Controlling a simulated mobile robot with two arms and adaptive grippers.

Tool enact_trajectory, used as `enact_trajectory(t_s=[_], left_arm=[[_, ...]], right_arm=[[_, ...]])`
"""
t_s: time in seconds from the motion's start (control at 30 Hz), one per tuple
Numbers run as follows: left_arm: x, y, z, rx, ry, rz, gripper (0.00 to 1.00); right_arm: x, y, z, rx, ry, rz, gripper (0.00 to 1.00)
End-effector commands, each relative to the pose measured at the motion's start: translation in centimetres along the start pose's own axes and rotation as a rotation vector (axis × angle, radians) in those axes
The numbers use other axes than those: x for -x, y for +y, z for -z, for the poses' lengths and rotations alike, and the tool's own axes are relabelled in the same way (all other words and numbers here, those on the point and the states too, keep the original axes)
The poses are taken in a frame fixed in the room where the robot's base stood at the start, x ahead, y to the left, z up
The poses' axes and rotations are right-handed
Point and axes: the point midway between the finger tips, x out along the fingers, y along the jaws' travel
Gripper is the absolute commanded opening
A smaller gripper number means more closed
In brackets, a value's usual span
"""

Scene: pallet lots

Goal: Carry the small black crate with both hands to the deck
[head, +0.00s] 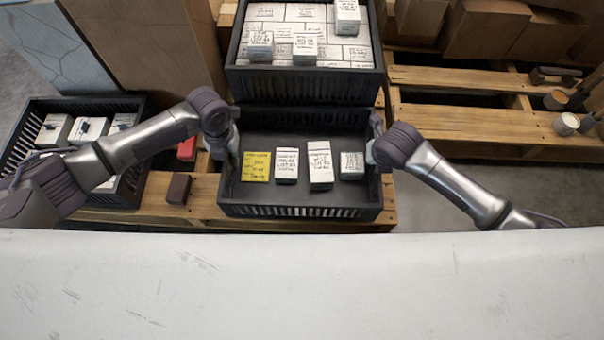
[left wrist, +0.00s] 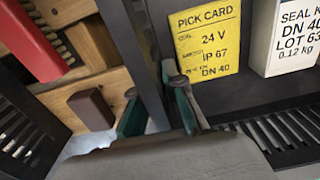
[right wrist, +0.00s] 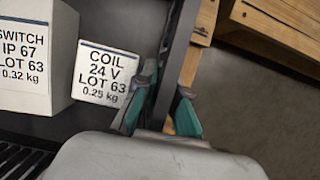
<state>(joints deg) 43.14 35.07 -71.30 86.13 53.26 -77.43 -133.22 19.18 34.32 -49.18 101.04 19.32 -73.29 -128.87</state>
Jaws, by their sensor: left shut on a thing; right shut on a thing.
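The small black crate (head: 300,212) sits in the middle of the head view, over the wooden pallet (head: 205,190). It holds a yellow pick card (head: 256,166) and three white boxes, among them a coil box (right wrist: 107,73). My left gripper (left wrist: 160,103) is shut on the crate's left wall, one finger on each side. My right gripper (right wrist: 163,103) is shut on the crate's right wall in the same way. Whether the crate touches the pallet is hard to tell. The deck is not clearly identifiable.
A larger black crate (head: 300,84) full of white boxes stands right behind. Another black crate (head: 105,192) with white boxes is at left. A brown block (head: 178,188) and a red item (head: 187,149) lie between. Cartons (head: 485,30) stand at the back right. A pale surface (head: 300,285) fills the front.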

Motion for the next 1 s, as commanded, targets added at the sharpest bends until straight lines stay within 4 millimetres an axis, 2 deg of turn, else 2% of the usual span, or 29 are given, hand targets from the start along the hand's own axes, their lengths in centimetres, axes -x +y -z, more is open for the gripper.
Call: enact_trajectory(t_s=[0.2,0.23,0.3,0.37,0.4,0.77,1.0], left_arm=[[-1.6,0.0,-0.1,0.0,-0.003,0.001,0.0],[-1.7,0.0,0.0,0.0,0.0,0.0,0.12],[-1.4,0.0,0.0,0.0,0.0,0.0,0.23],[-1.4,0.0,0.0,0.0,0.0,0.0,0.33],[-1.4,0.0,0.0,0.0,0.0,0.0,0.35],[-1.1,0.0,0.0,0.0,0.0,0.0,0.35],[1.1,0.0,0.0,0.0,0.0,0.0,0.35]], right_arm=[[-1.5,0.1,0.5,0.0,-0.005,-0.002,0.0],[-1.6,0.0,0.6,0.0,-0.001,-0.001,0.12],[-1.3,0.0,0.5,0.0,-0.001,-0.001,0.23],[-1.3,0.0,0.5,0.0,0.0,-0.001,0.33],[-1.3,0.0,0.5,0.0,0.0,0.0,0.35],[-1.0,0.0,0.4,0.0,0.0,0.0,0.35],[1.0,0.0,-0.4,0.0,0.0,0.0,0.35]])
